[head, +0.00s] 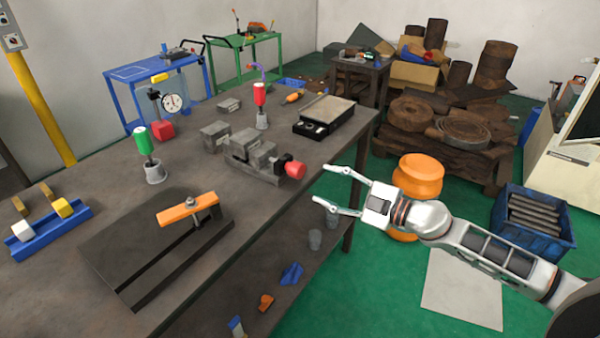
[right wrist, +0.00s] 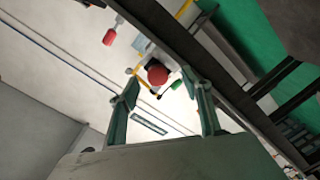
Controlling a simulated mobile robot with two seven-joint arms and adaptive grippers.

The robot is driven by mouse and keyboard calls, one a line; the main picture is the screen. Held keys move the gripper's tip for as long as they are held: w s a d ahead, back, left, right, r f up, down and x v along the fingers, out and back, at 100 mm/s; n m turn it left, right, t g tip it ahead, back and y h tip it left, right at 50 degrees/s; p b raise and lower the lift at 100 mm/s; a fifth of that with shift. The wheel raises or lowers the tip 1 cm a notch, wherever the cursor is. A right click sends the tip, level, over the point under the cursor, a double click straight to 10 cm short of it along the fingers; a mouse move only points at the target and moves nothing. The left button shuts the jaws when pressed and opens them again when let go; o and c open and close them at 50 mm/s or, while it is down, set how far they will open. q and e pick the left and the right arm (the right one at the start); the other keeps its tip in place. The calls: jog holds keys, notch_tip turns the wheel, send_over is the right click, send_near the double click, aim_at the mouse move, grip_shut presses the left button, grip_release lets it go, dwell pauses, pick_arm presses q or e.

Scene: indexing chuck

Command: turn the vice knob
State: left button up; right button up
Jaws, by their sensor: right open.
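The grey metal vice (head: 254,156) sits on the dark workbench near its right edge. Its red vice knob (head: 293,169) is on the vice's right end, facing my right gripper. My right gripper (head: 321,184) is open and empty just right of the knob, beyond the bench edge, with a small gap between them. In the right wrist view the knob (right wrist: 157,75) appears between the two spread fingertips, apart from both. My left gripper is not in view.
The workbench (head: 90,150) also holds a black plate with an orange clamp (head: 188,208), a green-handled tool (head: 143,142), a red-handled tool (head: 260,95) and a black-framed box (head: 325,116). An orange spool-shaped object (head: 418,175) stands behind my right arm.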

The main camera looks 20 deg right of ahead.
aim_at(302, 172)
jog(key=shift+w+a+r+m+y, duration=0.2)
jog(key=shift+w+a+m, duration=0.8)
jog(key=shift+m, duration=0.75)
jog(key=shift+w+a+r+m+y, duration=0.2)
jog(key=shift+w+a+m, duration=0.8)
jog(key=shift+m, duration=0.8)
jog(key=shift+w+a+r+m+y, duration=0.1)
jog(key=shift+w+a+r+m, duration=0.1)
jog(key=shift+w+a+m, duration=1.2)
jog(key=shift+s+d+m, duration=0.35)
jog(key=shift+s+d, duration=0.05)
jog(key=shift+d, duration=0.05)
jog(key=c, duration=1.1)
